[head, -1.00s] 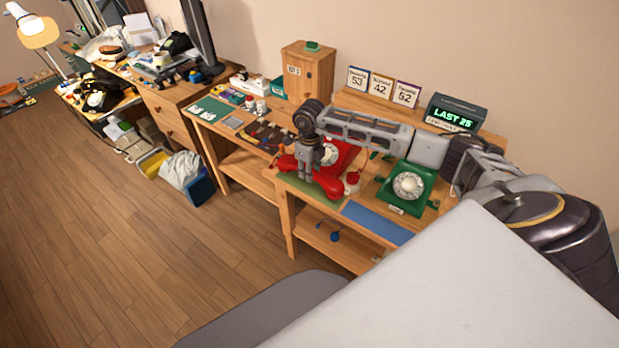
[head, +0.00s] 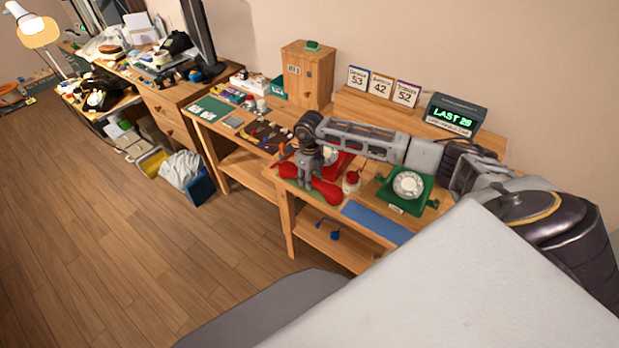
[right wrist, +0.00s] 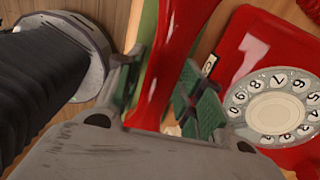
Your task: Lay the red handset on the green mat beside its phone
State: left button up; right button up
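The red handset (head: 327,193) lies across my right gripper (head: 307,188), low over the table's front edge, left of its red phone (head: 343,163). In the right wrist view the handset (right wrist: 168,60) passes between the two green-padded fingers (right wrist: 163,95), which close on its grip. The green mat (right wrist: 147,30) shows as a strip beside the handset; the rest is hidden. I cannot tell whether the handset touches the mat. The red phone with its white dial (right wrist: 240,55) is right of the handset in that view. My left gripper is not in view.
A green phone (head: 407,187) stands to the right, with a blue mat (head: 375,222) in front of it. A small red-and-white object (head: 351,182) stands between the phones. A wooden cabinet (head: 308,75) and a lit display (head: 455,115) are behind.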

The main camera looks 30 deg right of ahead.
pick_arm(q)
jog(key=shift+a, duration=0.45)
pick_arm(e)
jog(key=shift+o, duration=0.6)
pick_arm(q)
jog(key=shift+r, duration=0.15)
pick_arm(e)
jog(key=shift+r, duration=0.15)
jog(key=shift+r, duration=0.5)
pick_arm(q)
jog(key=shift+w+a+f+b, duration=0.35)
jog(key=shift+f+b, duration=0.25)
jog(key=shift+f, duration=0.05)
pick_arm(e)
notch_tip(320, 180, up, 11)
jog(key=shift+d, duration=0.1)
